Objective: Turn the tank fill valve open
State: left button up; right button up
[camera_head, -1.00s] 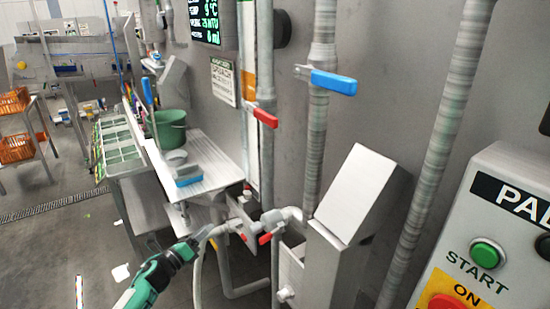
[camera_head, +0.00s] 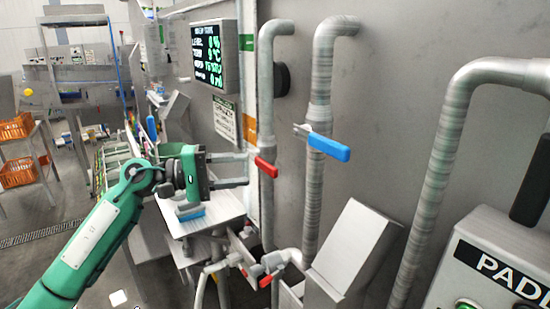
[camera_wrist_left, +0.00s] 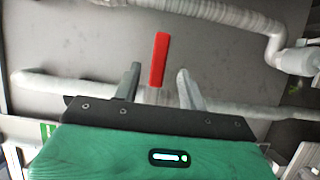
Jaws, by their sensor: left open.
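My left gripper (camera_head: 247,169) is open in the head view, its fingers pointing right at a red lever handle (camera_head: 266,167) on a vertical grey pipe (camera_head: 265,100). The fingertips are close to the handle; I cannot tell whether they touch it. In the left wrist view the red handle (camera_wrist_left: 159,60) lies lengthwise between the two spread fingers (camera_wrist_left: 160,80) and reaches past their tips. A blue lever handle (camera_head: 329,147) sits on the thicker pipe to the right. No label shows which valve is the tank fill valve. My right gripper is not in view.
Two small red-handled valves (camera_head: 265,278) sit on lower pipes. A dark display (camera_head: 212,55) with green readings hangs on the wall. A sloped metal box (camera_head: 352,245) and a control panel (camera_head: 500,270) stand at the right. A metal shelf (camera_head: 222,212) lies below my gripper.

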aim_at(263, 169)
pick_arm(q)
jog(key=p+x, duration=0.3)
jog(key=x, duration=0.4)
jog(key=shift+d+r+p, duration=0.2)
jog(key=shift+p, duration=0.15)
jog(key=shift+w+d+f, duration=0.15)
jog(key=shift+w+d, duration=0.05)
jog(key=shift+d, duration=0.4)
jog(key=shift+c, duration=0.4)
grip_shut()
